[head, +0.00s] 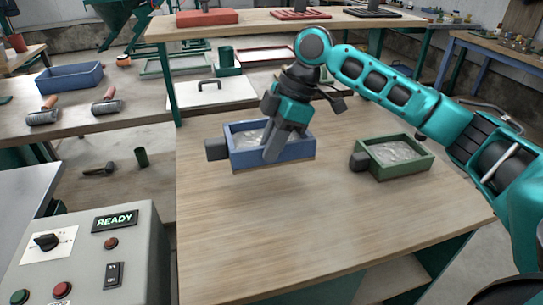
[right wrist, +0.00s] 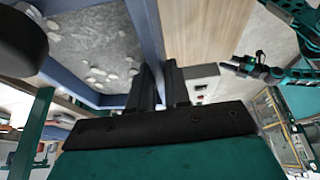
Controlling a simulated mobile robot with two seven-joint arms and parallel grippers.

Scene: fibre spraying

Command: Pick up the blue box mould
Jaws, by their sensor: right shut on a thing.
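The blue box mould (head: 295,152) is over the left part of the wooden table in the head view. It holds grey-white fill with pale lumps and has a dark block at its left end. My right gripper (head: 271,146) is shut on its near wall. In the right wrist view the two dark fingers (right wrist: 161,84) pinch the blue wall (right wrist: 146,30). I cannot tell for sure whether the mould's bottom touches the table. What looks like my left gripper (right wrist: 250,69) shows small in the right wrist view; its jaws are too small to read.
A green box mould (head: 405,170) with similar fill stands to the right on the wooden table (head: 330,225). The table's front is clear. A grey control panel (head: 115,255) reading READY stands at the front left. Another blue box (head: 70,78) and rollers (head: 106,104) lie on the left bench.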

